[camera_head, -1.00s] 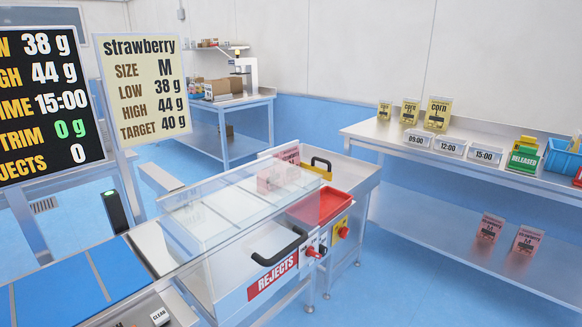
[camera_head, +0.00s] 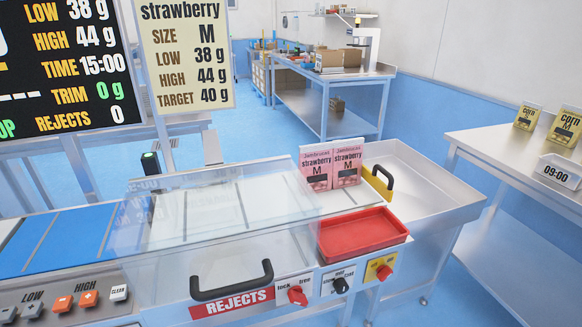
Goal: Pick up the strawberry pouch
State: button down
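My gripper is not in view.
A clear cover (camera_head: 215,215) spans the belt. Corn pouches (camera_head: 565,127) stand on the right table (camera_head: 490,140). Blue floor lies between the tables.

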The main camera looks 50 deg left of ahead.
aim_at(315, 161)
jog(key=u, duration=0.9)
jog(key=i, duration=1.05)
jog(key=u, duration=1.15)
jog(key=i, duration=0.4)
jog(key=u, duration=0.25)
